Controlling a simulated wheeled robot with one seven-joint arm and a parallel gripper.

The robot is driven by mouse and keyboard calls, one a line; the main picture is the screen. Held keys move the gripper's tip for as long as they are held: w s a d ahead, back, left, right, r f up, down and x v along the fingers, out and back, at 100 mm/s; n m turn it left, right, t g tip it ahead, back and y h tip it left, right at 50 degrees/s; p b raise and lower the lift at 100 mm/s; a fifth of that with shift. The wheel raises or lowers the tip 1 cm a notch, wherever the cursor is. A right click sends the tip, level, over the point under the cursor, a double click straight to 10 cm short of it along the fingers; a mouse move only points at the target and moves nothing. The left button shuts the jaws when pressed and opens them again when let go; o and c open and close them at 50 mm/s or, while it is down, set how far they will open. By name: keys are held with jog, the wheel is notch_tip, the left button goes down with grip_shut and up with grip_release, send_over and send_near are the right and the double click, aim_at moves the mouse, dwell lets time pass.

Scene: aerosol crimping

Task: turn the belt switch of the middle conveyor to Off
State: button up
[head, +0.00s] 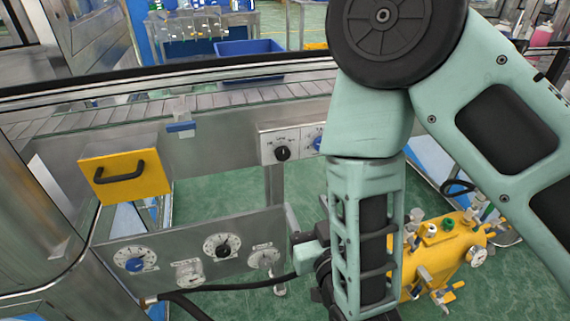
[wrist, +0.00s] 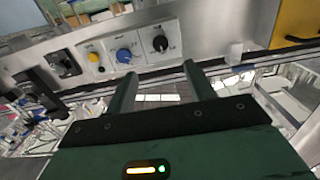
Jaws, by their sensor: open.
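A grey control panel (head: 268,137) on the conveyor's side carries a black knob (head: 282,153) and a blue knob (head: 318,143), partly covered by my arm in the head view. In the wrist view the black knob (wrist: 160,44), the blue knob (wrist: 124,56) and a yellow button (wrist: 93,57) sit in a row. The labels are too small to read, so I cannot tell which knob is the belt switch. My gripper (wrist: 160,70) is open and empty, its two fingers apart, below the black and blue knobs in the picture. Neither finger visibly touches a knob.
A yellow box with a black handle (head: 125,176) is left of the panel. A lower panel with dials (head: 222,246) and a black hose (head: 245,284) are below. A yellow machine (head: 437,250) stands at right. The conveyor belt (head: 120,113) runs above.

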aim_at(284, 155)
jog(key=b+x, duration=0.1)
jog(key=x, duration=0.4)
jog(key=b+x, duration=0.2)
jog(key=x, duration=0.3)
jog(key=b+x, duration=0.2)
jog(key=x, duration=0.3)
jog(key=shift+w+r, duration=0.35)
jog(key=c, duration=1)
